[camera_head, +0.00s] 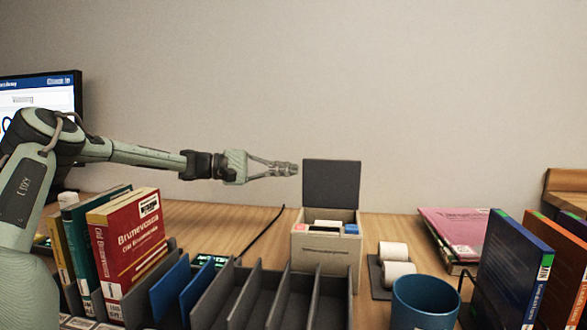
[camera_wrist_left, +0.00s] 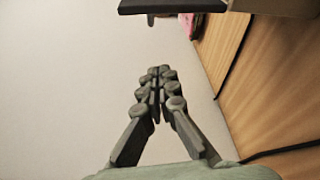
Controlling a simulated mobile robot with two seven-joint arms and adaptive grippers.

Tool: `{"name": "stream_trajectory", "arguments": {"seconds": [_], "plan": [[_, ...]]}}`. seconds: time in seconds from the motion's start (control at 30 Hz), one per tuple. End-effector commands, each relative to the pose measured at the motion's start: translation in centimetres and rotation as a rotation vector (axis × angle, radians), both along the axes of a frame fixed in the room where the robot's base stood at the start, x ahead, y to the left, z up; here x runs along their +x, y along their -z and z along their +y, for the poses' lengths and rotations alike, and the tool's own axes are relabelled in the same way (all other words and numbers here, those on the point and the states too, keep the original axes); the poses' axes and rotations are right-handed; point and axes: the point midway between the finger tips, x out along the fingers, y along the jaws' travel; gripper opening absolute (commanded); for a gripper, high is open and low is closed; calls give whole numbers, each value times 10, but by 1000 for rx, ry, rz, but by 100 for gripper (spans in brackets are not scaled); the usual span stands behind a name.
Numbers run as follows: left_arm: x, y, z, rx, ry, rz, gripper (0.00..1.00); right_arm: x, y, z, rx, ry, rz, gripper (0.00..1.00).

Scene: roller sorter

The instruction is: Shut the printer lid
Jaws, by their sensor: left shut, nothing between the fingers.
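The printer (camera_head: 325,249) is a small beige box near the back of the desk. Its dark grey lid (camera_head: 331,183) stands upright, open, at the back of the box, with white, red and blue parts showing inside. My left gripper (camera_head: 294,169) reaches in from the left, its shut, empty fingertips close to the lid's left edge and near its top. Whether they touch the lid is hard to tell. In the left wrist view, the shut fingers (camera_wrist_left: 160,75) point toward the lid's dark edge (camera_wrist_left: 170,5). My right gripper is not in view.
Red and green books (camera_head: 130,240) stand at the left, beside a dark divider rack (camera_head: 270,300) in front. Paper rolls (camera_head: 393,262), a blue mug (camera_head: 424,303) and more books (camera_head: 515,272) are at the right. A monitor (camera_head: 40,95) stands at the far left. The air above the printer is clear.

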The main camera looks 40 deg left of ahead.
Motion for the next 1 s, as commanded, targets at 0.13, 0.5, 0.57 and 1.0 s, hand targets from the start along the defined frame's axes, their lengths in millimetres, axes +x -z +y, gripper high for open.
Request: {"name": "stream_trajectory", "arguments": {"seconds": [0.13,0.5,0.57,1.0], "plan": [[22,5,-20,1,2,4,0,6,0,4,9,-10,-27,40],[52,0,-52,-4,-2,-4,0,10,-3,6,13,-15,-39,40],[47,-2,-55,-5,-4,-4,0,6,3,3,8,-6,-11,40],[24,-5,-69,0,-3,-2,0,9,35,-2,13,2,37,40]]}}
